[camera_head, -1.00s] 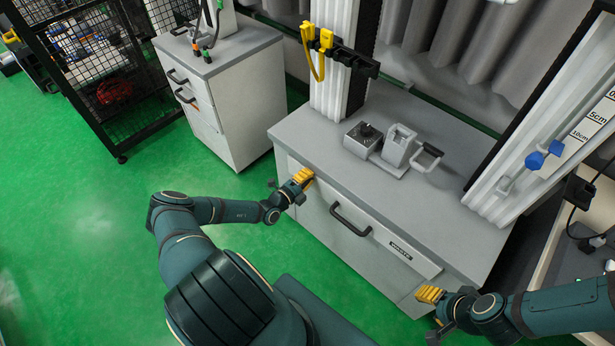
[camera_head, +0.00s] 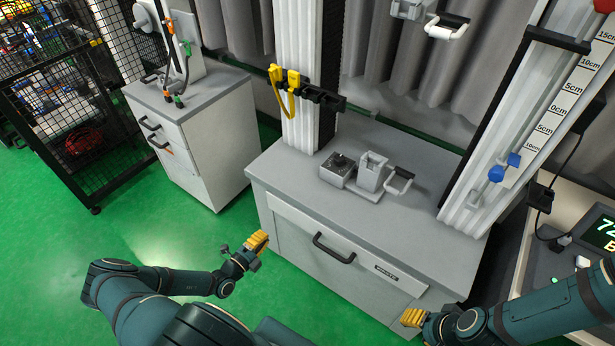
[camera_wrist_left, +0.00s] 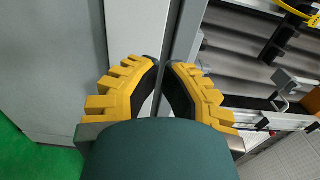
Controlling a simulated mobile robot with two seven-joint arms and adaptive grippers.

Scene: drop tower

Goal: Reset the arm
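My left gripper (camera_head: 257,242), with yellow ridged fingers, is in front of the left side of the grey cabinet (camera_head: 284,243), left of its black handle (camera_head: 333,248). In the left wrist view its fingertips (camera_wrist_left: 161,66) nearly meet, with a thin gap and nothing held between them. My right gripper (camera_head: 413,317) is low, by the cabinet's front right corner. Its fingers show as one yellow clump, so I cannot tell whether they are open. Nothing shows in it.
A small grey fixture (camera_head: 371,172) stands on the cabinet top, between two white upright columns. A white drawer unit (camera_head: 204,138) and a black mesh cage (camera_head: 75,110) are on the left. A display (camera_head: 600,232) is at the right edge. Green floor at left is clear.

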